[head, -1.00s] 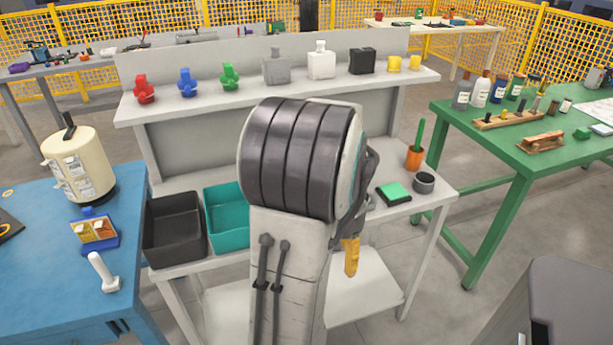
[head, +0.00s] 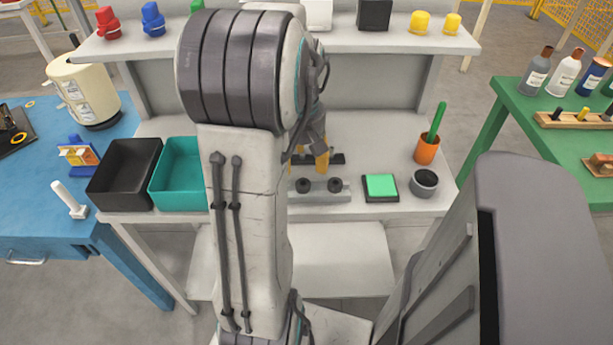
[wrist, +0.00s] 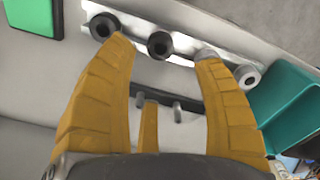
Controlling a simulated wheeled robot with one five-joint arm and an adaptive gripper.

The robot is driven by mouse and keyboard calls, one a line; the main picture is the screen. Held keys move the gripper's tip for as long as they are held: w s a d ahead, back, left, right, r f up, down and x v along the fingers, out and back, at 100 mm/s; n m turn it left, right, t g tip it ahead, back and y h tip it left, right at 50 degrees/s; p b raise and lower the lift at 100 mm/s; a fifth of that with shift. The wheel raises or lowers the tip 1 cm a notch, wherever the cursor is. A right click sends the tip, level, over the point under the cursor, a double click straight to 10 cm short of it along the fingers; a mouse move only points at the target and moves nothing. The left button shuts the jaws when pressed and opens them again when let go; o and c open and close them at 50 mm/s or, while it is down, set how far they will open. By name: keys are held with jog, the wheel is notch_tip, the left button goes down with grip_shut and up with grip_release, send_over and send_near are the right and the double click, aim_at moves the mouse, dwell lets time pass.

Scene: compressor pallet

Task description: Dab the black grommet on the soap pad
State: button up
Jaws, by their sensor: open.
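Two black grommets, a left one (wrist: 103,27) and a middle one (wrist: 160,45), sit on a pale metal strip (wrist: 131,31) in the wrist view. In the head view two dark grommets (head: 335,185) show on the strip (head: 320,196). A grey ring with a dark hole (wrist: 247,77) is at the strip's right end. My gripper (wrist: 163,50) is open, and the middle grommet appears between its fingertips, not clearly touched. The left fingertip overlaps the left grommet's edge. The green soap pad (head: 381,186) lies on a dark base right of the strip; its corner shows in the wrist view (wrist: 33,18).
A grey cup (head: 424,182) and an orange pot (head: 427,150) with a green stick stand right of the pad. Black (head: 124,174) and teal (head: 180,187) bins are left of my arm. A shelf with coloured parts runs behind. A dark bar (head: 338,158) lies behind the strip.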

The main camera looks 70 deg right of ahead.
aim_at(303, 184)
jog(key=shift+s+d+n, duration=0.1)
jog(key=shift+d+n, duration=0.2)
jog(key=shift+n, duration=0.3)
jog(key=shift+a+n, duration=0.25)
jog(key=shift+n, duration=1.45)
jog(key=shift+f, duration=0.1)
jog(key=shift+a+f+b, duration=0.2)
jog(key=shift+f+b, duration=0.55)
jog(key=shift+f, duration=2.8)
jog(key=shift+c, duration=0.4)
jog(key=c, duration=1)
